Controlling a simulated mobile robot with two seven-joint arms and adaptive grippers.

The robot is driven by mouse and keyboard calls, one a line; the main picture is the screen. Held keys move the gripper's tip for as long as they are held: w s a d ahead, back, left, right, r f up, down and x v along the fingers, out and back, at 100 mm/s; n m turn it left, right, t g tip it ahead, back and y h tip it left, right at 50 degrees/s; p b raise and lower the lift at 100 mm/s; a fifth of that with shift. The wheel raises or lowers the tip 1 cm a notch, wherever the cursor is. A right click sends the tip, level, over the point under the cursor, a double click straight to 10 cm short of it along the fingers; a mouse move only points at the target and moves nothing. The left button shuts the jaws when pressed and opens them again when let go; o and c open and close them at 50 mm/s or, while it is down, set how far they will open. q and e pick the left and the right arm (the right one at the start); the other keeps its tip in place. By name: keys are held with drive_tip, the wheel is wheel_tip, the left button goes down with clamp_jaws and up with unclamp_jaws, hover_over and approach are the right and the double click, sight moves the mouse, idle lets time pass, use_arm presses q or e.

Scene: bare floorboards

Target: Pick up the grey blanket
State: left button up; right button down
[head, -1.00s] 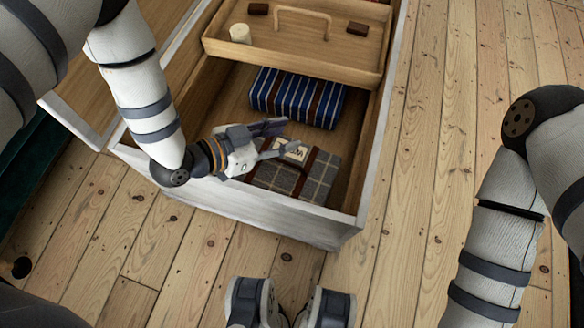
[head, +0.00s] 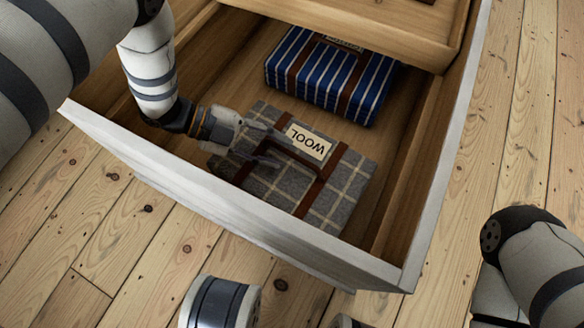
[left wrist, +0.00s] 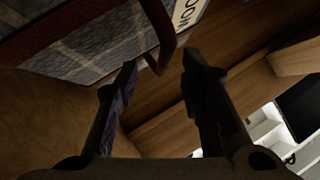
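The grey plaid blanket (head: 330,205) is a folded bundle with brown straps, a brown handle (head: 290,152) and a "WOOL" label (head: 308,142). It lies in the front of an open drawer. My left gripper (head: 277,149) is over its left part, fingers apart, one on either side near the handle. In the left wrist view, the blanket (left wrist: 85,48) fills the upper left, and its handle (left wrist: 166,45) reaches toward the gap between the open fingertips (left wrist: 158,72). I cannot tell whether they touch it. My right gripper is out of view.
A blue striped bundle (head: 330,78) lies behind the grey blanket in the drawer. A wooden tray (head: 390,38) spans the drawer's back. The drawer's pale front wall (head: 240,215) stands close below my left wrist.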

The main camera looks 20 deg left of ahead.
sight(289, 154)
use_arm(q)
drive_tip(key=b+x, duration=0.1)
drive_tip(key=x, duration=0.3)
drive_tip(key=shift+d+f+b, duration=0.1)
drive_tip(key=shift+d+b, duration=0.25)
drive_tip(key=shift+b, duration=0.05)
drive_tip(key=shift+w, duration=0.1)
clamp_jaws()
drive_tip(key=shift+r, duration=0.2)
